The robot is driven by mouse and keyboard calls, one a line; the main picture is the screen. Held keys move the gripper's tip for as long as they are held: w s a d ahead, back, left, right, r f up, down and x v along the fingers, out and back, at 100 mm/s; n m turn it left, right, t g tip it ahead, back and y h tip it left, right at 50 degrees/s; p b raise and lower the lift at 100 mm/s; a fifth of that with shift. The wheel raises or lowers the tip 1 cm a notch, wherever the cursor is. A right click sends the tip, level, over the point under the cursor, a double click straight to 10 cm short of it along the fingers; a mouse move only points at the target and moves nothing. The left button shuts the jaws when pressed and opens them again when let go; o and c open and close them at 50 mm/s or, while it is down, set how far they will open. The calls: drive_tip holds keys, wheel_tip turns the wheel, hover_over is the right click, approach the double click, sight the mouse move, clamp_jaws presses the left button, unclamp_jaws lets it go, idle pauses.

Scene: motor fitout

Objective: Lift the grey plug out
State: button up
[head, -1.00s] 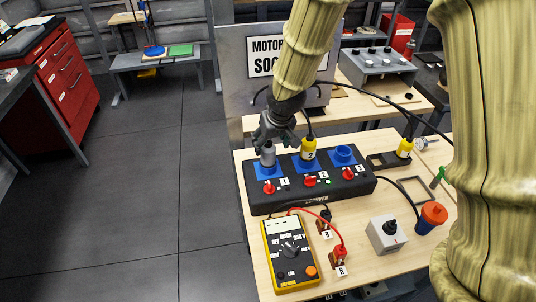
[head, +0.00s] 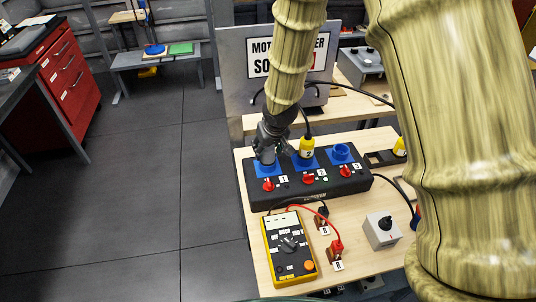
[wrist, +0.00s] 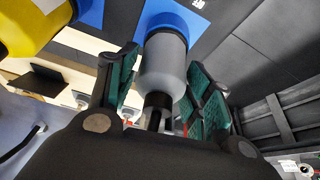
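The grey plug (wrist: 165,62) is seated in the blue socket marked 1 (head: 266,170) at the left end of the black socket block (head: 318,190). My gripper (head: 266,152) is over it from above and hides most of it in the head view. In the wrist view my gripper (wrist: 160,88) is open, with one teal-padded finger on each side of the plug. A gap shows between the left finger and the plug; contact on the right side is unclear.
A yellow plug (head: 306,147) stands in socket 2, close to my gripper. Socket 3 (head: 342,152) is empty. Red knobs line the block's front. A yellow meter (head: 289,247) with leads and a grey switch box (head: 382,230) lie in front.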

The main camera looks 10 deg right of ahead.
drive_tip(key=shift+s+r, duration=0.1)
drive_tip(key=c, duration=0.6)
drive_tip(key=shift+r, duration=0.1)
drive_tip(key=shift+r+b, duration=0.4)
drive_tip(key=shift+r, duration=0.05)
drive_tip(key=shift+w+b+v, duration=0.2)
drive_tip(key=shift+b+v, duration=0.45)
drive_tip(key=shift+v, duration=0.45)
drive_tip(key=s+a+b, duration=0.1)
drive_tip(key=s, duration=0.4)
drive_tip(key=s+r+b, duration=0.1)
drive_tip(key=s+b, duration=0.1)
drive_tip(key=s, duration=0.3)
drive_tip(key=s+a+b, duration=0.1)
drive_tip(key=s, duration=0.4)
drive_tip(key=shift+s+a+r+b, duration=0.15)
drive_tip(key=shift+a+r+b, duration=0.15)
drive_tip(key=shift+r, duration=0.1)
